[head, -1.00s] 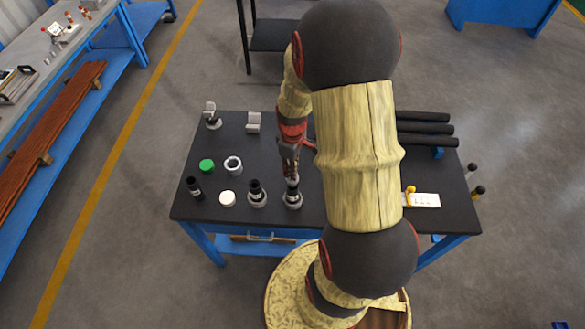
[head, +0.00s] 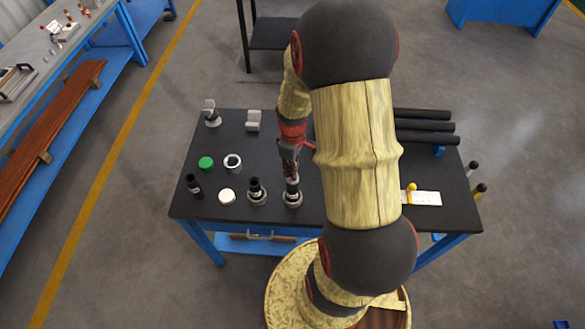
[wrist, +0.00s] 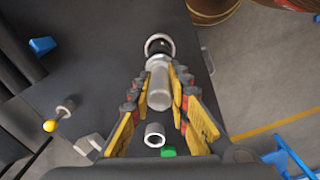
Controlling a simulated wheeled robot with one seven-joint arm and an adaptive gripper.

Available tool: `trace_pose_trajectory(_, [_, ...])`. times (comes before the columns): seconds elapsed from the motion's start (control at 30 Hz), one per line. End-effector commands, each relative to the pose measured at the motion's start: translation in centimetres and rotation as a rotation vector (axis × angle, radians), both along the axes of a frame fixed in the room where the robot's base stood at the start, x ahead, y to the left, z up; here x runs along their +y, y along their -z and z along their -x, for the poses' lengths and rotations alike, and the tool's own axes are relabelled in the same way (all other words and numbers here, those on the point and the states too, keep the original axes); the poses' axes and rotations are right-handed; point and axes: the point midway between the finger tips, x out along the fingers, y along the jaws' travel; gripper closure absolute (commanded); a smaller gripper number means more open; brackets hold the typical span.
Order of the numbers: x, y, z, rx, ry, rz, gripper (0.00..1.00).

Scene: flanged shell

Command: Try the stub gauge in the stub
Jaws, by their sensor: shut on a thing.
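My gripper (head: 291,177) points down over the front middle of the black table. In the wrist view its yellow fingers (wrist: 158,78) are shut on a grey cylindrical piece (wrist: 159,90), which looks like the stub gauge. Just past the fingertips is a pale round rim with a dark middle (wrist: 158,46). In the head view a grey flanged piece with a dark upper part (head: 292,199) stands directly under the gripper. The fingers partly hide it, and I cannot tell whether the held piece is inside it. A similar dark-topped flanged piece (head: 257,196) stands just to its left.
Left on the table are a black cylinder (head: 193,185), a white cap (head: 227,196), a green cap (head: 206,162) and a pale ring (head: 232,161). Grey fixtures (head: 253,121) stand behind. Black bars (head: 425,126) and a white plate (head: 426,198) lie right. My arm hides the table's middle.

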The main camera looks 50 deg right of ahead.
Motion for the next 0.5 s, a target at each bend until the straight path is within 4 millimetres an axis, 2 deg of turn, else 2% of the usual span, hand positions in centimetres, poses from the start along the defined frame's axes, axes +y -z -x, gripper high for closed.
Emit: trace_pose_trajectory(0.5, [-0.04,0.89,-0.07,-0.001,0.0,0.001,1.0])
